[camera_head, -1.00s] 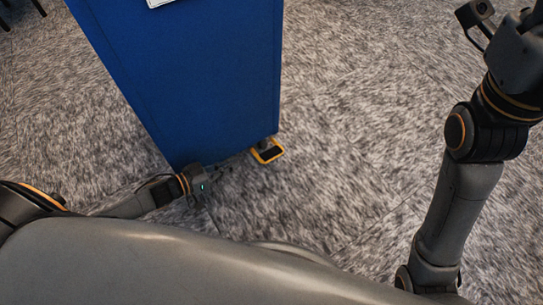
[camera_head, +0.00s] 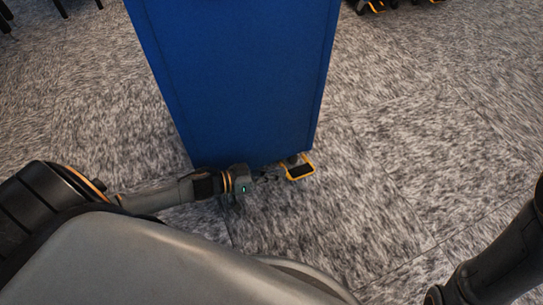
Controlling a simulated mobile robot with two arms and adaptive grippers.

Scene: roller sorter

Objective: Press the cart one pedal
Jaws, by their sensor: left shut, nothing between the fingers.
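The blue cart (camera_head: 240,80) stands upright on the carpet in the upper middle of the head view. A pedal with a yellow frame and dark centre (camera_head: 299,170) sticks out low at the cart's bottom right corner. My left gripper (camera_head: 268,177) is shut and empty, low by the cart's bottom edge. Its small dark fingers point right toward the pedal and lie just left of it; whether they touch it I cannot tell. My right gripper is outside the view; only part of my right arm shows at the lower right.
Grey carpet (camera_head: 420,150) lies clear to the right of the cart and at its left. Dark objects with yellow parts (camera_head: 375,6) stand at the top right edge. Thin dark legs (camera_head: 60,8) show at the top left.

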